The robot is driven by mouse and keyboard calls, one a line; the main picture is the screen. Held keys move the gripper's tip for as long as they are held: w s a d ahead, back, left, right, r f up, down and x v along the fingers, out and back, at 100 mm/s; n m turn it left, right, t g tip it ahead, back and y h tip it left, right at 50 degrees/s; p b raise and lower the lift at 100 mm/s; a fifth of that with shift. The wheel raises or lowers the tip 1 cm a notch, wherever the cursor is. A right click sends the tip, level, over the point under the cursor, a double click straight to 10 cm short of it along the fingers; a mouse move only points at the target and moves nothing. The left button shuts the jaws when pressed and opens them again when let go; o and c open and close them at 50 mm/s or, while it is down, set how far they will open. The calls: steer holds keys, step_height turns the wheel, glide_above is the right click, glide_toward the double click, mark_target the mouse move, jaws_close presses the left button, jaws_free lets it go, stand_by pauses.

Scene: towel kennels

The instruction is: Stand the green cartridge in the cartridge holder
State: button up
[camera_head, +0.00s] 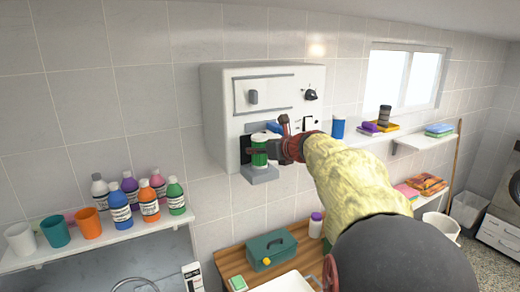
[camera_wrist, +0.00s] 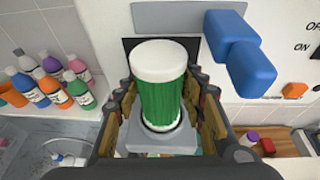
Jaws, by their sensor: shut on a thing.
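The green cartridge (camera_head: 259,152) with a white top is upright at the wall unit's lower left. In the wrist view the green cartridge (camera_wrist: 160,90) stands between the fingers of my gripper (camera_wrist: 160,112), which is shut on it. In the head view my gripper (camera_head: 266,151) reaches it from the right. The grey cartridge holder (camera_head: 260,175) juts from the unit just below the cartridge; in the wrist view the holder (camera_wrist: 160,140) has a round rim around or under the cartridge's lower end. I cannot tell whether the cartridge is fully seated.
The white wall unit (camera_head: 225,110) has a blue lever (camera_wrist: 240,52) close to the right of my gripper. A shelf (camera_head: 100,245) with bottles and cups is at the left. A green toolbox (camera_head: 271,250) stands on the wooden counter below.

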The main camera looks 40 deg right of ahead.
steer(key=shift+f, duration=0.2)
steer(key=o, duration=1.3)
steer(key=shift+s, duration=0.1)
steer(key=v, duration=1.1)
steer(key=shift+s+r, duration=0.15)
steer(key=shift+s, duration=0.2)
